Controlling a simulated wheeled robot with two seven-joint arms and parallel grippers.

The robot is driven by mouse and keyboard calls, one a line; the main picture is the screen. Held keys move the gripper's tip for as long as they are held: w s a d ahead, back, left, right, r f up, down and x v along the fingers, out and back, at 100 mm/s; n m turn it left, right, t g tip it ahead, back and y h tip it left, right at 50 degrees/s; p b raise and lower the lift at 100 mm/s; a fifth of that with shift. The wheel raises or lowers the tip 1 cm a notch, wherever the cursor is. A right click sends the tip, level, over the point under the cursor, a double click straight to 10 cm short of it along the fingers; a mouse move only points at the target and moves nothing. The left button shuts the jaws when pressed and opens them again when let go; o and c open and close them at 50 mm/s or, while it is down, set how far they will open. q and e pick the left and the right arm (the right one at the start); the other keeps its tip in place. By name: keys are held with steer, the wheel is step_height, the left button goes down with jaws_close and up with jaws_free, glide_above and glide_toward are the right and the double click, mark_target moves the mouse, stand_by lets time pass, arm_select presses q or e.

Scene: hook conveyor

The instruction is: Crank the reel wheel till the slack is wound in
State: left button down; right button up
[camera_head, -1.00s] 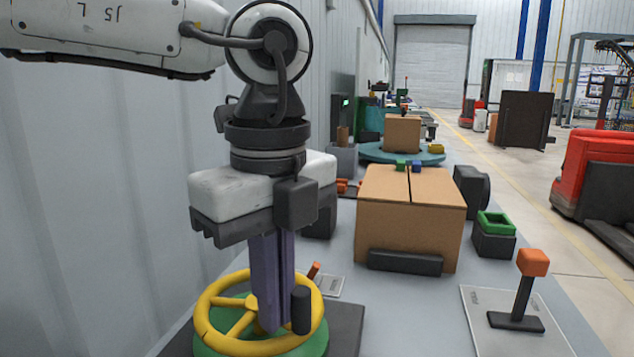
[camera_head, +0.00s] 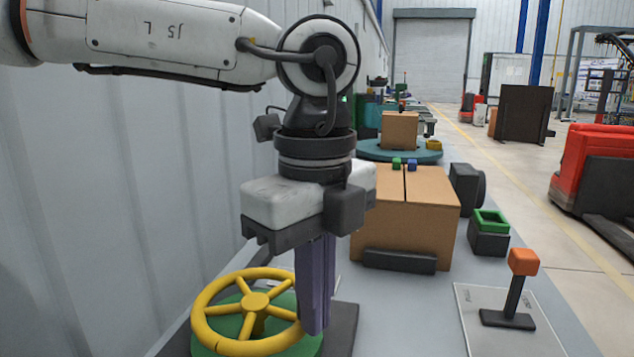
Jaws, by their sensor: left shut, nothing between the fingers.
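The yellow reel wheel (camera_head: 255,303) lies flat above a green round base on a dark plate at the lower left. My left gripper (camera_head: 315,325) points straight down at the wheel's right rim, with its purple fingers together and nothing between them. The fingers overlap the right rim in the picture; I cannot tell whether they touch it. The wheel's dark crank handle is not visible, likely hidden behind the fingers. No rope or slack can be made out. My right gripper is not in view.
A cardboard box (camera_head: 428,215) stands behind the gripper. An orange-topped lever (camera_head: 522,262) on a light plate is at the lower right, with a green-rimmed block (camera_head: 491,222) beyond it. A corrugated wall runs along the left. The grey surface between wheel and lever is clear.

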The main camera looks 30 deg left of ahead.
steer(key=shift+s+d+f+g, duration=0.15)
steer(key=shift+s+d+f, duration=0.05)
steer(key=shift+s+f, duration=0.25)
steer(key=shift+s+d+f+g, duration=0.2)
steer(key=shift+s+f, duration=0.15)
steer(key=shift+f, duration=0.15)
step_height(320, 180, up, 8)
steer(key=p, duration=0.7)
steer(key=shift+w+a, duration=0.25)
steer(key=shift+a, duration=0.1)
